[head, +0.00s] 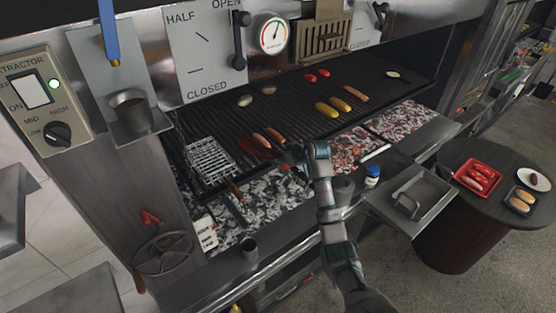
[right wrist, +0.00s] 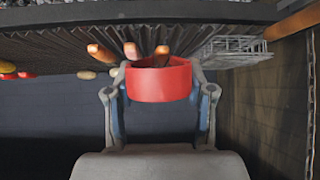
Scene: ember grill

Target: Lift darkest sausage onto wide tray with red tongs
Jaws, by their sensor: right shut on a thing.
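My right gripper (head: 289,153) reaches over the front of the grill grate (head: 300,108). In the right wrist view it is shut on the red tongs (right wrist: 159,84), seen as a wide red band between the fingers. Part of the red tongs shows on the grate in the head view (head: 250,148). A pinkish sausage (head: 261,140) and a browner sausage (head: 275,135) lie close by, partly beside the tongs. Another brown sausage (head: 355,93) lies farther back. Which is darkest is unclear. A wide metal tray (head: 433,212) sits on the right shelf. My left gripper is not in view.
A wire basket (head: 208,160) stands on the grate's left. Glowing coals (head: 352,150) lie below its front. A blue-and-white jar (head: 372,176) stands on the ledge. A round table (head: 455,215) holds a red tray (head: 463,182) of sausages and a plate (head: 534,180).

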